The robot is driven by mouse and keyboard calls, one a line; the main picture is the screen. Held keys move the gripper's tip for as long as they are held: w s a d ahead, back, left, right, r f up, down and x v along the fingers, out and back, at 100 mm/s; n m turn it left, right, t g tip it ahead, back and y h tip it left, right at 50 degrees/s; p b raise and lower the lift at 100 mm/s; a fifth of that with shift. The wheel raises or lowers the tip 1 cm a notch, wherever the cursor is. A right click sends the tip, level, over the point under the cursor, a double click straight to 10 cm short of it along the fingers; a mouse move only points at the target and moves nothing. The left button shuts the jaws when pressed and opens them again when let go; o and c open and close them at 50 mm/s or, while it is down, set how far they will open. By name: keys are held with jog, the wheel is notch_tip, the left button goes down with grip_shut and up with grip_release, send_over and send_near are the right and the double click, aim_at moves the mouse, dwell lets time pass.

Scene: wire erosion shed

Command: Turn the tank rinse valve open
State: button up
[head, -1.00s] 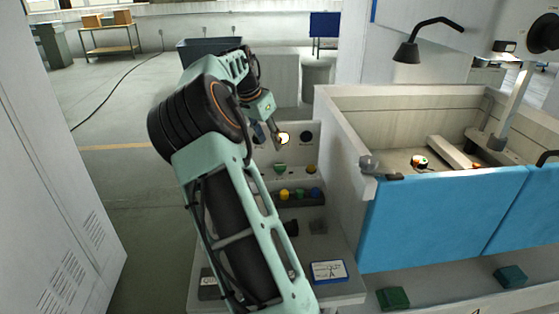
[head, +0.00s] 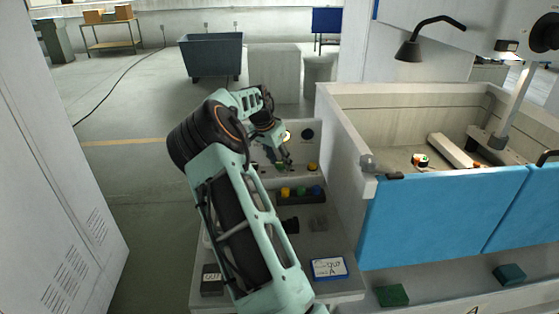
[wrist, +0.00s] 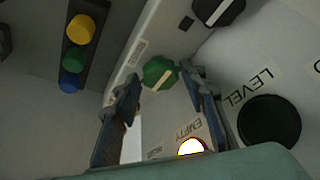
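A green faceted knob (wrist: 160,73) with a pale pointer mark sits on the small panel in the wrist view. In the head view my gripper (head: 285,163) is low in front of the panel and largely hides the green knob. A black knob (wrist: 218,10) with a pale mark is at the top of the wrist view.
A lit lamp (wrist: 190,147) near the word EMPTY and a black round dial (wrist: 268,122) marked LEVEL are beside the fingers. A dark tray (head: 301,197) holds yellow, green and blue pieces. The tank's pale wall (head: 343,140) stands close on the right.

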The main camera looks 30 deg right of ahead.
jog(key=c, duration=0.9)
jog(key=n+b, duration=0.1)
jog(key=n+t+b, duration=0.1)
jog(key=n+b, duration=0.1)
jog(key=shift+s+d+f+n+y, duration=0.1)
jog(key=shift+s+f+n+y, duration=0.05)
jog(key=shift+n+y, duration=0.2)
jog(key=n+b, duration=0.1)
jog(key=n, duration=0.1)
jog(key=n+t+y+b, duration=0.1)
jog(key=n, duration=0.1)
jog(key=shift+s+d+n+t+y+b, duration=0.1)
jog(key=shift+d+n+t+y+b, duration=0.1)
jog(key=shift+n+t+y+b, duration=0.15)
jog(key=n, duration=0.1)
jog(key=n+y, duration=0.1)
jog(key=n, duration=0.3)
jog(key=shift+s+d+r+t+y, duration=0.1)
jog(key=shift+d+r+t+y, duration=0.15)
jog(key=shift+y, duration=0.15)
jog(key=shift+d+n+y+p, duration=0.1)
jog(key=shift+n+y+p, duration=0.65)
jog(key=shift+n, duration=1.55)
jog(key=shift+f, duration=0.1)
